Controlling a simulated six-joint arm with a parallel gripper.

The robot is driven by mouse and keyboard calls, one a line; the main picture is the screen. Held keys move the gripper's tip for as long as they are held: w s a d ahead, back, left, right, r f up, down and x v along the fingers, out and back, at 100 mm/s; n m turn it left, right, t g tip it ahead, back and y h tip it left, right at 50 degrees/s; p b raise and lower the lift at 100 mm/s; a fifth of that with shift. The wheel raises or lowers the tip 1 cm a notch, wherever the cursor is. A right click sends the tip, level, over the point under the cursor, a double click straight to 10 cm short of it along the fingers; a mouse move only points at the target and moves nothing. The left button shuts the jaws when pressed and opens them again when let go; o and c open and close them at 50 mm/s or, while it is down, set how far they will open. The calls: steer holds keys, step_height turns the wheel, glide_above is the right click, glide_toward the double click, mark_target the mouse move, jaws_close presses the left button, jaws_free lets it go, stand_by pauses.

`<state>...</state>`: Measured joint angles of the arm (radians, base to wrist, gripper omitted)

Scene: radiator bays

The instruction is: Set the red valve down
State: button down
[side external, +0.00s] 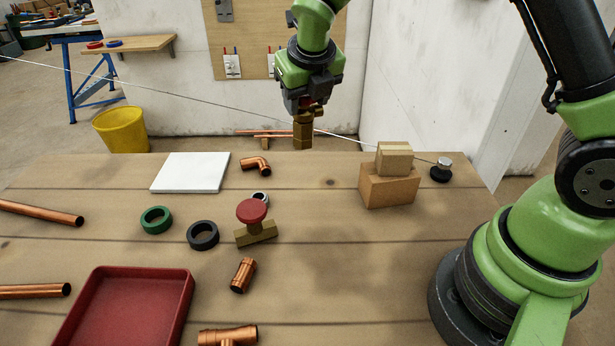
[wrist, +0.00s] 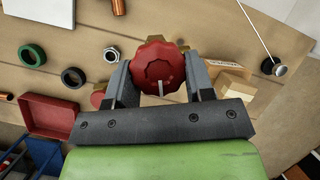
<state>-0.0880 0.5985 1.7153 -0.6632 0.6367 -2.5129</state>
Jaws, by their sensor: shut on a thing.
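My gripper (side external: 303,104) is shut on a red valve and holds it in the air, above the far side of the bench. The valve's brass body (side external: 303,132) hangs below the jaws in the side view. In the wrist view its round, scalloped red knob (wrist: 158,66) shows between the two fingers. In the side view the jaws mostly hide the knob. A second valve with a red round top (side external: 252,211) and brass body stands on the bench, left of and nearer than the held one. Its top is partly hidden behind a finger in the wrist view.
On the bench (side external: 330,290) are a white plate (side external: 190,172), copper fittings, a green ring (side external: 156,220), a black ring (side external: 203,235) and a red tray (side external: 125,310). Stacked blocks (side external: 388,186) and a black-and-silver piece (side external: 441,170) stand right. Bench between valve and blocks is clear.

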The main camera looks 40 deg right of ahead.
mark_target(311, 107)
steer(key=shift+w+d+f, duration=0.15)
steer(key=shift+w+d, duration=0.15)
steer(key=shift+d, duration=0.2)
steer(key=shift+w+d+f, duration=0.15)
steer(key=shift+w+d, duration=0.1)
steer(key=shift+d, duration=0.25)
step_height(311, 107, down, 4)
steer(key=shift+f, duration=2.65)
steer(key=shift+f, duration=0.1)
steer(key=shift+c, duration=2.4)
jaws_free()
